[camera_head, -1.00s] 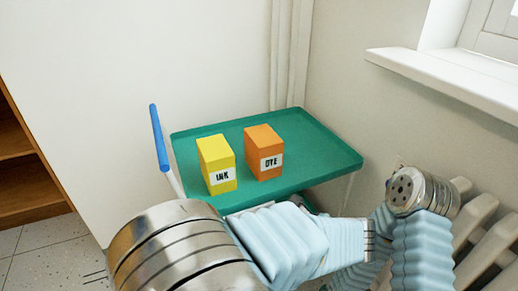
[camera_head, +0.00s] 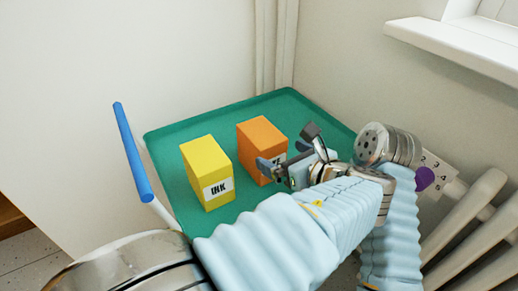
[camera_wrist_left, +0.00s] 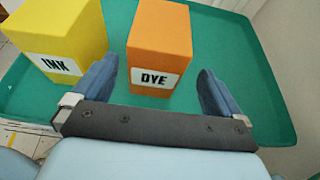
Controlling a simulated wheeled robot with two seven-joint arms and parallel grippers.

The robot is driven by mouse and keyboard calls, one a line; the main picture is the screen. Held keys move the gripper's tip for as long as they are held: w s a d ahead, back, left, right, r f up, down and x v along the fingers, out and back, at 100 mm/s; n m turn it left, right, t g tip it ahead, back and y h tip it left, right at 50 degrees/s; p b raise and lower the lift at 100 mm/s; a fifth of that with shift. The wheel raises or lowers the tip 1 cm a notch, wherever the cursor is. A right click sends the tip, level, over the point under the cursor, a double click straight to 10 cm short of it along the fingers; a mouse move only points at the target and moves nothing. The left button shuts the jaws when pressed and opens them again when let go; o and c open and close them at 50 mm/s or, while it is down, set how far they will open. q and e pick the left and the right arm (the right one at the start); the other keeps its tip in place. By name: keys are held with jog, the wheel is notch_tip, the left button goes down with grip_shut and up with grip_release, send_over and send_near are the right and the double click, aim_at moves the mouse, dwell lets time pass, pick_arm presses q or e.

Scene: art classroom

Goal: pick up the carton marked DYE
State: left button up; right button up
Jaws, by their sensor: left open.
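The orange carton marked DYE (camera_head: 260,137) stands upright on the green tray top (camera_head: 290,103) of a cart. In the left wrist view its label faces me, and the carton (camera_wrist_left: 159,45) stands ahead, between the lines of the two fingers. My left gripper (camera_head: 291,149) is open, at the near right side of the carton. In the wrist view the open fingers (camera_wrist_left: 158,75) are spread wider than the carton; I cannot tell whether either touches it. In the head view the gripper hides part of the DYE label. My right gripper is not in view.
The yellow carton marked INK (camera_head: 207,172) stands left of the DYE carton, with a narrow gap between. A blue handle (camera_head: 133,150) rises at the cart's left. A radiator (camera_head: 480,215) and windowsill (camera_head: 455,50) are on the right. The tray's back is clear.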

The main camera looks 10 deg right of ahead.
aim_at(256, 137)
pick_arm(q)
jog(key=x, duration=0.8)
jog(key=shift+a+f+b, duration=0.2)
jog(key=shift+f+b, duration=0.05)
jog(key=shift+b, duration=0.1)
jog(key=c, duration=1.3)
